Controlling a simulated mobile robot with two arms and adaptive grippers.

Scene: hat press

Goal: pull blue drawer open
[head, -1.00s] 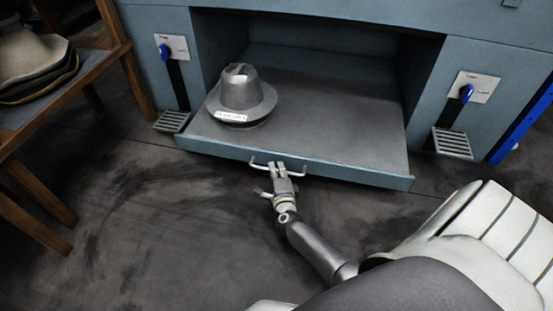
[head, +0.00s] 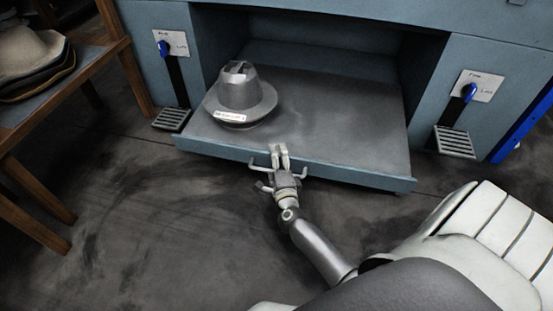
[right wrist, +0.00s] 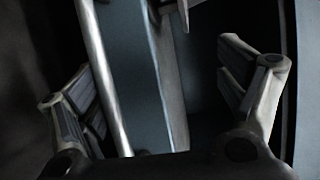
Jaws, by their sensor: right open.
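The blue drawer (head: 350,172) stands pulled out from the blue press in the head view. Its wire handle (head: 304,171) is on the middle of the front panel. My right gripper (head: 279,152) is at the handle, its open fingertips reaching up over the panel's top edge. In the right wrist view, my right gripper (right wrist: 158,62) is open, with the handle bar (right wrist: 103,75) and the drawer front (right wrist: 136,75) between its fingers. I cannot tell whether a finger touches the handle. My left gripper is not in view.
A grey metal hat form (head: 240,95) stands in the drawer's left part. Lever panels with blue knobs (head: 165,47) (head: 470,92) flank the drawer above foot pedals. A wooden table (head: 85,70) with stacked hats stands at left. The dark floor before the drawer is clear.

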